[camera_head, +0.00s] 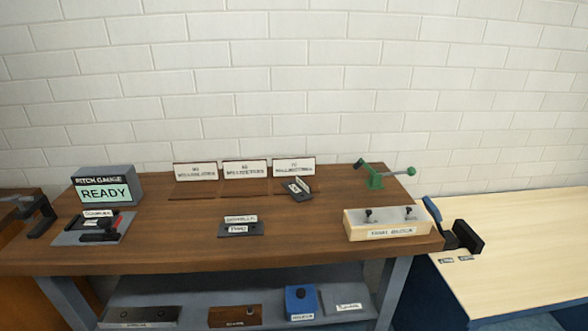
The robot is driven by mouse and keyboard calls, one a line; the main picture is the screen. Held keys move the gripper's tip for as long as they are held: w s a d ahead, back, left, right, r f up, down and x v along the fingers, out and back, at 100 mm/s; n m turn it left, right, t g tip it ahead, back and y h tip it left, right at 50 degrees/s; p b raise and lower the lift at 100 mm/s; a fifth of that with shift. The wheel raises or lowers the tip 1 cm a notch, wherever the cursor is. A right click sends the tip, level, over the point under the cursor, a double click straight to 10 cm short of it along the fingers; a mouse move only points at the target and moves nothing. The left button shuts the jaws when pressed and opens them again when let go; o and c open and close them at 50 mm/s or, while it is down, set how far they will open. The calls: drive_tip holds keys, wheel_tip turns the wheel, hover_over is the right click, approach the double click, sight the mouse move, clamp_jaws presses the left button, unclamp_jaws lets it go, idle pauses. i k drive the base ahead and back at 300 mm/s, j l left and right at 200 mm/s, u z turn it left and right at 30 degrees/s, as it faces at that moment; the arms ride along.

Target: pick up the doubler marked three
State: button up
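A small dark plate with a pale marked label (297,187) lies tilted on the wooden bench in front of the rightmost white sign. Its mark is too small to read. Another dark flat piece (252,231) with two white labels sits near the middle of the bench; its lettering is blurred. I cannot tell for sure which of these, if either, is the doubler marked three. My gripper is not in view.
A READY gauge (108,189) and a dark fixture (92,229) stand left on the bench (180,240). Three white signs (245,169) line the back. Open bench surrounds the central piece.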

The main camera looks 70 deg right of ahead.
sight(88, 222)
drive_tip(key=l+u, duration=0.2)
drive_tip(key=l, duration=0.3)
drive_tip(key=l+u, duration=0.2)
drive_tip(key=l, duration=0.25)
drive_tip(key=k+l+u, duration=0.2)
drive_tip(key=l, duration=0.3)
